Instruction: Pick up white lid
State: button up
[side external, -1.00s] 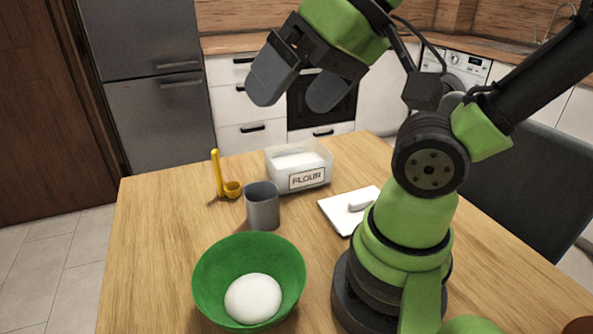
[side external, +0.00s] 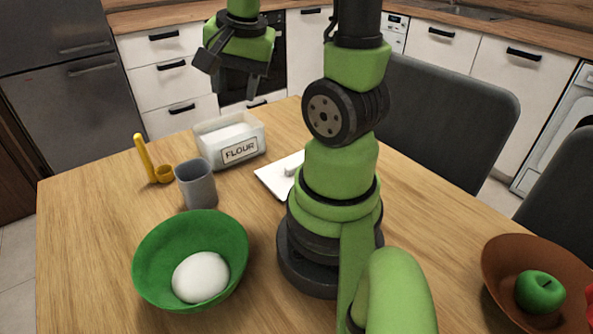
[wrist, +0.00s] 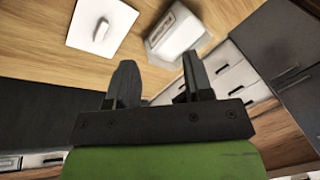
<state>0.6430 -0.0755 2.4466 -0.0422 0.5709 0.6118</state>
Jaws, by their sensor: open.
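The white lid (side external: 271,181) is a flat square with a raised bar handle. It lies on the wooden table, right of the flour container, and my arm hides its right part in the side view. My gripper (side external: 232,82) is open and empty, high above the far side of the table. In the wrist view its two fingers (wrist: 156,80) are spread, and the lid lies beyond them to the upper left.
The open flour container (side external: 231,141) stands beside the lid; it also shows in the wrist view (wrist: 176,36). A grey cup (side external: 196,184), a yellow scoop (side external: 163,174) and a green bowl (side external: 163,277) with dough (side external: 200,277) stand left. A brown bowl (side external: 505,262) holds a green apple (side external: 540,292).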

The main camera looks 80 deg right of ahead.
jog(key=s+d+f+m+g, duration=0.2)
jog(key=s+d+f+m, duration=0.2)
jog(key=d+f+m, duration=0.2)
jog(key=m+y, duration=0.1)
jog(key=m, duration=0.3)
send_over(297, 163)
jog(key=shift+g, duration=0.4)
notch_tip(297, 163, down, 8)
jog(key=shift+f, duration=3.4)
grip_shut()
